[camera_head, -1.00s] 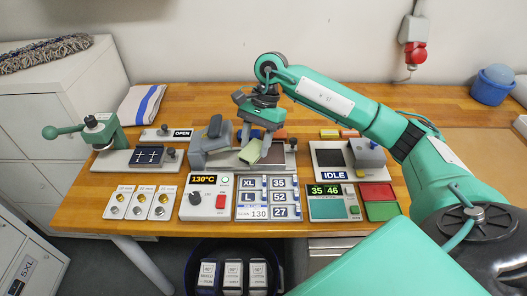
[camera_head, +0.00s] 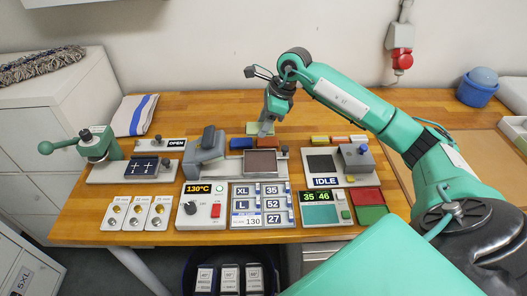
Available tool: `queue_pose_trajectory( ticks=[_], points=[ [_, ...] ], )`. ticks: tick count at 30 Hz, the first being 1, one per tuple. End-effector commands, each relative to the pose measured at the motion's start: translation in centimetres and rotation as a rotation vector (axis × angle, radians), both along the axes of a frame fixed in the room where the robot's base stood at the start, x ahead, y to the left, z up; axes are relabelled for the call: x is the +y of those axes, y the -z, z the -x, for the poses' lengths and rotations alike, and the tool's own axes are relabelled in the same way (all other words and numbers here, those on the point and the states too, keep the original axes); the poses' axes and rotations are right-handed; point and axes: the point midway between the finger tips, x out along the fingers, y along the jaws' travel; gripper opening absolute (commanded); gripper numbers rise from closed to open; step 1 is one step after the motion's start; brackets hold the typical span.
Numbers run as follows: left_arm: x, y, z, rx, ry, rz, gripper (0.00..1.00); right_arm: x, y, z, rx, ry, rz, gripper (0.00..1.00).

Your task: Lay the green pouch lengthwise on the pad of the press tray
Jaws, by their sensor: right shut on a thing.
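The press tray has a bare brown pad (camera_head: 262,163) on a grey base, with the grey press head (camera_head: 205,152) at its left. The light green pouch (camera_head: 254,127) is behind the tray, at the back of the row of coloured pouches. My right gripper (camera_head: 266,130) is shut on the green pouch, pointing down. The fingers hide part of the pouch, and I cannot tell whether it touches the table. My left gripper is not in view.
A blue pouch (camera_head: 241,143) and an orange-red one (camera_head: 268,142) lie between the green pouch and the pad. The IDLE station (camera_head: 330,165) stands to the right, and the green-lever press (camera_head: 100,145) to the left. The wooden table behind is mostly clear.

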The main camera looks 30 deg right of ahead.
Motion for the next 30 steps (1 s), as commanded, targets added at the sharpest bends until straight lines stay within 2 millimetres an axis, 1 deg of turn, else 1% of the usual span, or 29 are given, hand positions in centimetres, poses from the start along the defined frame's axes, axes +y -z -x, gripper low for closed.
queue_pose_trajectory(
  ticks=[1,3,6,9,17,24,30],
  points=[
    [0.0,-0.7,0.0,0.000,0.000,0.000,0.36,0.0,1.0,0.2,0.006,0.001,0.000,0.19],
    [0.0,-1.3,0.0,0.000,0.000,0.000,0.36,0.1,2.8,0.1,0.008,0.000,-0.001,0.19],
    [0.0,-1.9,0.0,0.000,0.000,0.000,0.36,0.1,5.1,0.1,0.005,0.000,-0.002,0.19],
    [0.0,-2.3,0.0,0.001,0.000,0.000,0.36,0.1,6.9,0.1,0.004,-0.001,-0.001,0.19],
    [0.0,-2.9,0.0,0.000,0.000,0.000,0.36,0.0,9.1,0.1,0.003,-0.001,-0.001,0.19],
    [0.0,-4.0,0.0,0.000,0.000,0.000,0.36,0.1,12.3,0.0,0.002,-0.001,-0.001,0.19],
    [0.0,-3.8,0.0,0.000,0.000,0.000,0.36,0.0,12.6,0.0,-0.001,-0.002,0.000,0.19]
  ],
)
